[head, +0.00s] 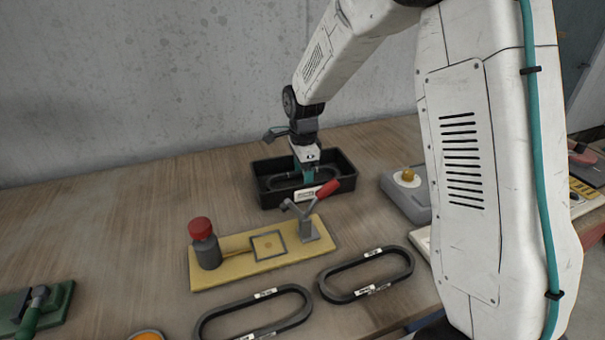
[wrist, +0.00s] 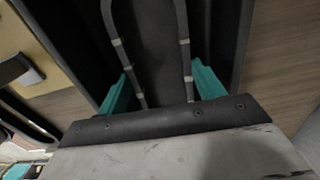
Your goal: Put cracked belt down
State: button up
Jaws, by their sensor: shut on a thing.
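My gripper (head: 305,174) points down into a black tray (head: 263,199) at the back of the table. It is shut on a dark looped belt, which I take to be the cracked belt (head: 284,183). The belt lies low, within the tray walls. In the wrist view, the belt (wrist: 183,30) has several light bands and runs between the teal fingers of the gripper (wrist: 162,88). The tray wall (wrist: 227,45) shows beside it. The near end of the belt is hidden by the gripper body. I cannot tell whether the belt touches the tray floor.
A yellow fixture board (head: 225,272) with a red-knobbed post and red-handled clamp (head: 310,228) stands in front of the tray. Two other dark belts lie nearer, one at right (head: 367,295) and one at left (head: 205,322). A grey device (head: 408,200) stands right. Table left of the tray is clear.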

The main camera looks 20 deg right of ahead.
jog(key=shift+f, duration=0.15)
jog(key=o, duration=0.7)
jog(key=shift+o, duration=0.2)
notch_tip(320, 180, up, 12)
jog(key=s+r+n, duration=0.4)
jog(key=s+r, duration=0.1)
jog(key=s, duration=0.2)
jog(key=s+d+r+n+t, duration=0.1)
jog(key=s+d+n, duration=0.2)
jog(key=s+n, duration=1.1)
jog(key=shift+s+n, duration=0.3)
jog(key=shift+s, duration=6.7)
